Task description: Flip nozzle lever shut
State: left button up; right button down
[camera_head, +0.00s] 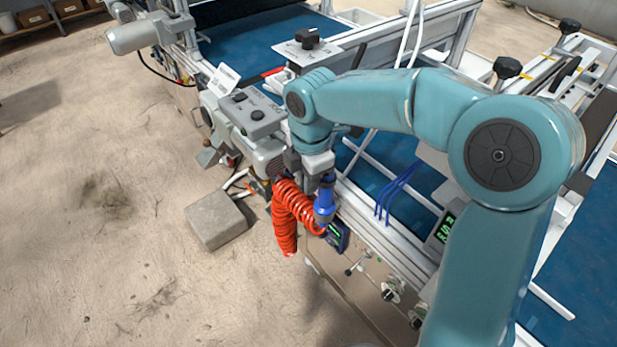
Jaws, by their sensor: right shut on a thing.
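My right gripper (325,180) points down at the near side of the tray seeder (385,235), just above the red coiled hose. It is shut on a blue fitting (324,207) that hangs upright below it. A row of thin blue nozzle tubes (398,187) stands to the right of the gripper over the blue belt. Small knobs or valves (389,291) sit on the machine's near side, lower right. I cannot make out which part is the nozzle lever. My left gripper is out of view.
A red coiled hose (287,222) hangs left of the gripper. A grey control box (254,112) and a concrete block (216,221) are to the left. The floor at left is mostly clear.

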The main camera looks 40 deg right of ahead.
dwell(0.9)
jog(key=c, duration=1.1)
grip_release()
jog(key=shift+c, duration=0.2)
jog(key=shift+r, duration=0.15)
notch_tip(320, 180, up, 16)
jog(key=s+p, duration=0.1)
jog(key=p, duration=0.2)
